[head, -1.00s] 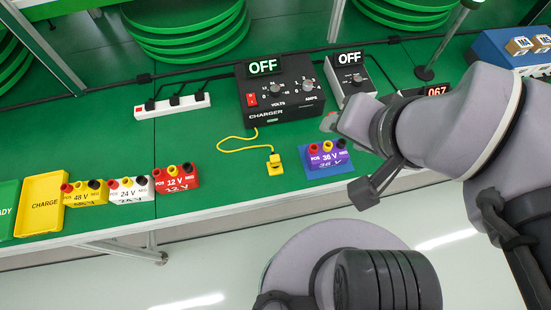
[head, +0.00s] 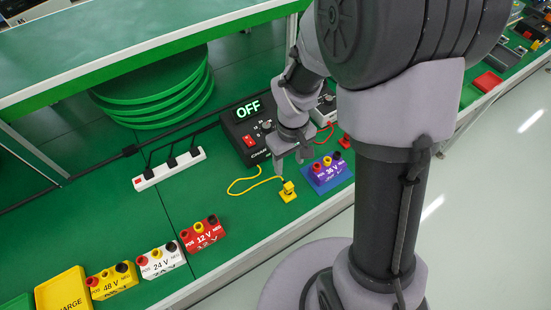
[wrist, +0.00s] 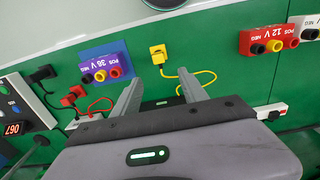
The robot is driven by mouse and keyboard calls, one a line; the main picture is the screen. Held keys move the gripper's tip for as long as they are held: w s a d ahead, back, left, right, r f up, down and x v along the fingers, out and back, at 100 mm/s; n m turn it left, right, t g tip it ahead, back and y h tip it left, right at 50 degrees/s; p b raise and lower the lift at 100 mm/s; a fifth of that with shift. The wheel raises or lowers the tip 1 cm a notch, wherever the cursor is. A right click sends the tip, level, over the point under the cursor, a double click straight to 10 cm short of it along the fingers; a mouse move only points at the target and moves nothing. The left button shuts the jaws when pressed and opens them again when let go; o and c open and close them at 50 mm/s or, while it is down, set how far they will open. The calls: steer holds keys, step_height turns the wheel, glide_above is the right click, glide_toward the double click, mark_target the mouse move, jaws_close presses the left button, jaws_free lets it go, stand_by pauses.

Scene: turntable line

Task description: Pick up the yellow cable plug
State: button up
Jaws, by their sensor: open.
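The yellow cable plug (head: 287,192) stands on the green bench top near its front edge, left of the blue 36 V block (head: 328,172). Its yellow cable (head: 236,186) curls back toward the charger (head: 247,128), whose display reads OFF. My gripper (head: 289,164) is above the bench, just behind the plug and apart from it. In the wrist view, the plug (wrist: 158,53) lies beyond the fingertips, roughly between their directions. The fingers of my gripper (wrist: 162,84) are spread with nothing between them.
Red 12 V (head: 203,233), white 24 V (head: 161,262) and yellow 48 V (head: 112,281) blocks stand along the front edge to the left. A power strip (head: 169,169) lies behind them. A red plug (wrist: 73,96) with a red cable lies near the 36 V block.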

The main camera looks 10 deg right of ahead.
steer(key=b, duration=0.3)
glide_above(289, 185)
step_height(289, 185, down, 8)
steer(key=shift+w+r, duration=0.1)
steer(key=shift+w, duration=0.05)
step_height(289, 185, down, 6)
steer(key=b, duration=0.2)
steer(key=shift+b, duration=0.3)
steer(key=shift+c, duration=0.4)
jaws_close()
